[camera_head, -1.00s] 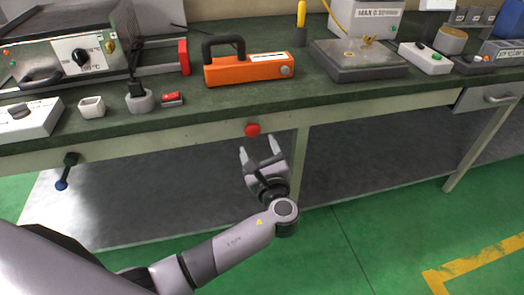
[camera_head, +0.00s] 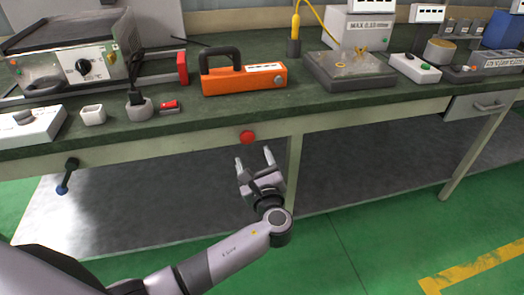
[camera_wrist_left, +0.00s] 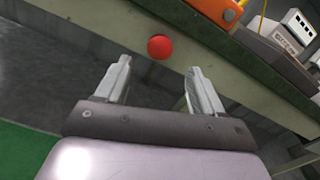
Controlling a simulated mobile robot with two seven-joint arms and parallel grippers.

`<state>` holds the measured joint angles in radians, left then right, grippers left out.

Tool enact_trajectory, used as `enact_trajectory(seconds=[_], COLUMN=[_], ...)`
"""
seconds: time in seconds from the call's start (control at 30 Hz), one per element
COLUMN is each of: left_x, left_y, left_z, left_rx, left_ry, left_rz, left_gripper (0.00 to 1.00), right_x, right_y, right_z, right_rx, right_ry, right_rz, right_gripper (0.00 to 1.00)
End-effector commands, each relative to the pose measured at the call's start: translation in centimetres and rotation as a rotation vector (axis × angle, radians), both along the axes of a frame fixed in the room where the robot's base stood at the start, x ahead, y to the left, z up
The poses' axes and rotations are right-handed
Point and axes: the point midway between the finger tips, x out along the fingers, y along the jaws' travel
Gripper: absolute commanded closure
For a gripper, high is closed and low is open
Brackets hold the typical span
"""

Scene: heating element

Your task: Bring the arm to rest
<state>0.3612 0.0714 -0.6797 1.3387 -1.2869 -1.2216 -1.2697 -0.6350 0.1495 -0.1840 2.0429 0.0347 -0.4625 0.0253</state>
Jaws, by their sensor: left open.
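My left gripper (camera_head: 254,158) is in front of the workbench, below the level of its top. Its two fingers are apart with nothing between them. A red round button (camera_head: 247,137) is on the bench's front edge, just above the fingertips in the head view and apart from them. In the left wrist view, the open fingers of my left gripper (camera_wrist_left: 155,80) point toward the bench front, and the red button (camera_wrist_left: 161,47) shows beyond them. My right gripper is not in view.
The green workbench top (camera_head: 220,112) holds an orange handled tool (camera_head: 243,80), a heating unit (camera_head: 70,62) at left, a grey plate device (camera_head: 350,72) and a white switch box (camera_head: 415,68). A dark-handled lever (camera_head: 68,172) hangs under the bench edge. Green floor (camera_head: 350,250) is clear in front.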

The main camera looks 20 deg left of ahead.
Motion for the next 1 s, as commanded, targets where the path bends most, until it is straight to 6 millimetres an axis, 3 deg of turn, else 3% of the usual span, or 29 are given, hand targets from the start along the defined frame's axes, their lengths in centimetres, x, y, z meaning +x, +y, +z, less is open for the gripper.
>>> enact_trajectory(seconds=[0.17,0.27,0.33,0.5,0.63,0.8,1.0], left_x=[-0.1,-1.0,-2.2,-7.3,-11.9,-17.7,-22.7], left_y=[0.0,0.1,0.1,-0.5,-1.2,-1.9,-1.6], left_z=[-0.3,-2.2,-4.7,-11.8,-15.4,-17.2,-16.3], left_rx=[-0.013,-0.11,-0.25,-0.78,-1.212,-1.746,-2.245], left_ry=[0.003,0.024,0.047,0.088,0.075,-0.009,-0.171], left_rz=[-0.002,-0.016,-0.029,-0.015,0.065,0.239,0.473], left_gripper=[0.32,0.32,0.32,0.32,0.32,0.32,0.32], right_x=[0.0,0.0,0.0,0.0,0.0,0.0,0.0], right_y=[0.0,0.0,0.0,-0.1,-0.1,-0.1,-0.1], right_z=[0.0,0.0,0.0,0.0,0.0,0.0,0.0], right_rx=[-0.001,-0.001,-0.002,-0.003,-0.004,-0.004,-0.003], right_ry=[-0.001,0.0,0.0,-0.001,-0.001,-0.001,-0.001], right_rz=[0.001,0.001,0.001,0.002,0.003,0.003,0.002], right_gripper=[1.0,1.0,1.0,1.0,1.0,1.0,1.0])
